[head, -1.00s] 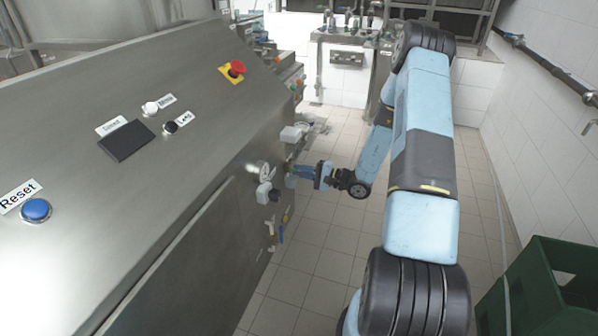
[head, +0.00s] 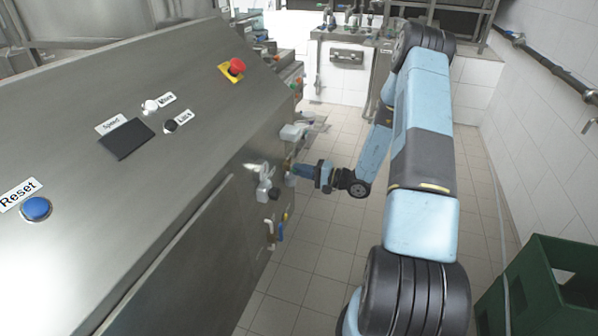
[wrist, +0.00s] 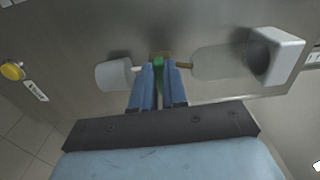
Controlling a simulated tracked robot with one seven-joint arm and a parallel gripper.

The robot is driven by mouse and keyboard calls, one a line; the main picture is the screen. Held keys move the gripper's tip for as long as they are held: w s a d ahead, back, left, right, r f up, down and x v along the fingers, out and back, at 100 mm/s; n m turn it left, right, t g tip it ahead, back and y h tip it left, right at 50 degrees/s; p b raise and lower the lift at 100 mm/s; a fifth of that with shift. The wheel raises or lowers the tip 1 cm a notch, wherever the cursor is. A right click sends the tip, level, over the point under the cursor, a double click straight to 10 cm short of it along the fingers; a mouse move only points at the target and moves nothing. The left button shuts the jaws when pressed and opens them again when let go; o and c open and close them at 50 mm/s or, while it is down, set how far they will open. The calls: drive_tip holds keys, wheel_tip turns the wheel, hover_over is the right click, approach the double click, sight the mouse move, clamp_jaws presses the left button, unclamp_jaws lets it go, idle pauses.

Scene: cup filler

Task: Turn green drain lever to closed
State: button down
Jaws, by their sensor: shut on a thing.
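The green drain lever (wrist: 158,66) shows in the wrist view as a small green strip between my two blue fingers. My gripper (wrist: 160,85) is shut on it, close to the machine's steel side. Most of the lever is hidden by the fingers. In the head view my gripper (head: 297,170) is at the side of the steel machine, right of its sloped panel. The lever cannot be made out there.
In the wrist view a white cylinder (wrist: 114,74) is left of the fingers and a pale fitting (wrist: 275,55) is right. The head view shows the machine's panel with a blue reset button (head: 36,209) and red emergency button (head: 237,66). A green crate (head: 535,300) stands lower right. Tiled floor is clear between.

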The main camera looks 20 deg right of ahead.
drive_tip(key=shift+s+d+f, duration=0.1)
drive_tip(key=shift+s+f, duration=0.05)
drive_tip(key=shift+f, duration=0.1)
drive_tip(key=c, duration=1.4)
unclamp_jaws()
drive_tip(key=shift+o, duration=1.2)
drive_tip(key=shift+r, duration=0.1)
drive_tip(key=v, duration=1.3)
drive_tip(key=shift+d, duration=0.3)
drive_tip(key=shift+s, duration=0.15)
